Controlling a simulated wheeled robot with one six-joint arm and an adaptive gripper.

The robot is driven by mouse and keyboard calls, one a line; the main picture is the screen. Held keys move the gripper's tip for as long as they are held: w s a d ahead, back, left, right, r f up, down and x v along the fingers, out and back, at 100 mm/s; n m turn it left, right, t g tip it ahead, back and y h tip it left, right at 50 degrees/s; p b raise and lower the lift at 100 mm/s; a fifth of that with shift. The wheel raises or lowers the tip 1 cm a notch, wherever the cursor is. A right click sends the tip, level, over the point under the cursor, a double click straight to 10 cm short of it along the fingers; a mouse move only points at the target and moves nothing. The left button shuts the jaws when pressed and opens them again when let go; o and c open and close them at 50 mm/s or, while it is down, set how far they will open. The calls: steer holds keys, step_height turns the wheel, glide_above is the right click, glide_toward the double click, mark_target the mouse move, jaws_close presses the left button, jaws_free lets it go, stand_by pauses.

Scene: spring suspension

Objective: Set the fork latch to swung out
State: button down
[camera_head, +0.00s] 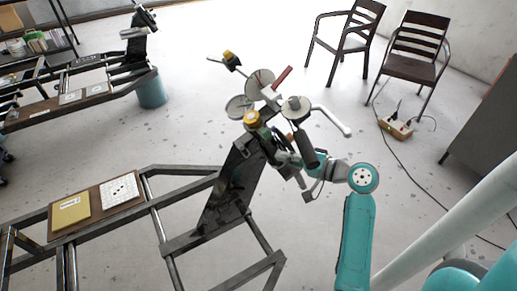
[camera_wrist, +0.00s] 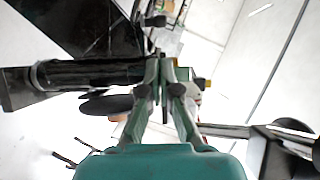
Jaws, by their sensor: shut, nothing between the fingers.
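My gripper (camera_wrist: 166,66) is shut and empty in the wrist view, its two green fingers together at the tips. In the head view my gripper (camera_head: 284,150) is at the upper end of a tilted black panel (camera_head: 232,185), among the parts mounted there and partly hidden by them. A dark cylinder (camera_wrist: 85,73) lies across the wrist view just left of the fingers; whether they touch it I cannot tell. The mounted parts include grey discs (camera_head: 259,82), a red bar (camera_head: 283,76) and a yellow knob (camera_head: 251,118). I cannot make out which part is the fork latch.
A dark frame bench (camera_head: 190,240) carries the panel, with a yellow box (camera_head: 71,211) and a white dotted plate (camera_head: 122,191) at its left. A second bench with a teal bin (camera_head: 151,90) stands behind. Two chairs (camera_head: 413,55) and a power strip (camera_head: 397,127) are at the right.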

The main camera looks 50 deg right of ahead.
steer(key=x, duration=1)
steer(key=shift+a, duration=0.2)
steer(key=shift+a+f+m+h, duration=0.15)
steer(key=shift+m+h, duration=0.15)
